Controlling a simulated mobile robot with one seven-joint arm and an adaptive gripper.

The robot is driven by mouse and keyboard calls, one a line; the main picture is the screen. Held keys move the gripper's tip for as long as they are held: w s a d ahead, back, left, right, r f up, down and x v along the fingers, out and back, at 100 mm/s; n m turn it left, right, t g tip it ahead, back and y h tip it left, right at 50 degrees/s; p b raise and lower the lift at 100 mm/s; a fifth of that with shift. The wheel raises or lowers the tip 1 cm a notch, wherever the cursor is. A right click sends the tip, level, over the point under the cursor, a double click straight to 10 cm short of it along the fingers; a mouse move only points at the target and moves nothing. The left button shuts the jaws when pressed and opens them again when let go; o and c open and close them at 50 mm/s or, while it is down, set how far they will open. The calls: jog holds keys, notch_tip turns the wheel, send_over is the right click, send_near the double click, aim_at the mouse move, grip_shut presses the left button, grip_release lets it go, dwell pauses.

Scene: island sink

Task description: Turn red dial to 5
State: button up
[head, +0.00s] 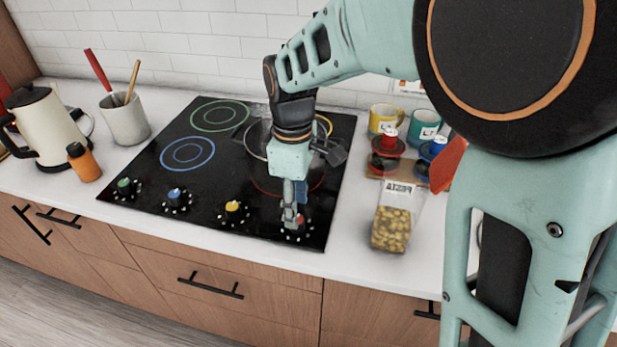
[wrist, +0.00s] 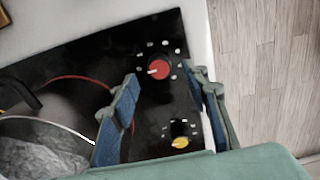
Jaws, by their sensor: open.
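The red dial (wrist: 158,69) is on the black cooktop, with a ring of pale marks around it. Its white pointer mark faces left in the wrist view. In the wrist view my gripper (wrist: 162,76) is open, with one blue-grey finger on each side of the dial and gaps between. In the head view my gripper (head: 292,212) points down over the cooktop's front right corner and hides most of the red dial. I cannot tell how far the fingertips are above the panel.
The yellow dial (head: 234,207), blue dial (head: 176,195) and green dial (head: 125,186) are in line to the left. A pan with a glass lid sits behind my gripper. A pasta bag (head: 391,228) and mugs (head: 384,119) stand right of the cooktop (head: 150,170).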

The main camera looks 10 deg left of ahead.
jog(key=shift+f, duration=1.9)
grip_shut()
